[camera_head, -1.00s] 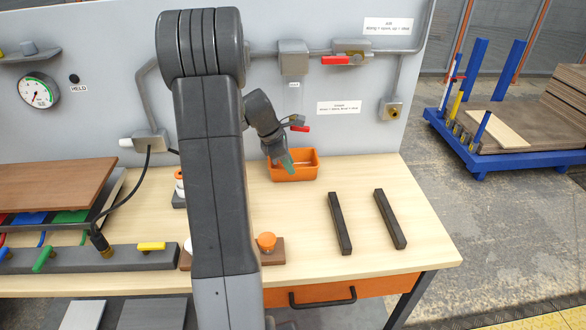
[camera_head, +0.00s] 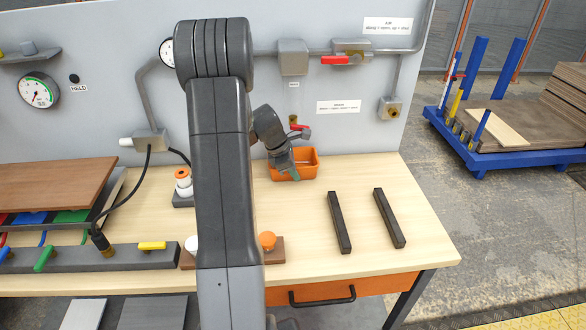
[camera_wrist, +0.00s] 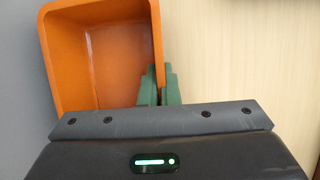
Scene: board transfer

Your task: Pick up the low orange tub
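The low orange tub (camera_head: 309,165) stands on the bench top near the back panel, upright and empty inside as far as I see. It fills the upper left of the wrist view (camera_wrist: 98,50). My gripper (camera_head: 293,173) is at the tub's front side in the head view. In the wrist view its green fingertips (camera_wrist: 160,86) straddle the tub's right wall, one inside and one outside. They are close together with the thin wall between them, so the gripper looks shut on it. My gripper's body hides the tub's near part.
Two dark bars (camera_head: 340,222) (camera_head: 390,218) lie on the bench right of the tub. An orange-topped piece (camera_head: 268,241) stands near the front. A red-handled valve (camera_head: 336,60) and pipes are on the panel behind.

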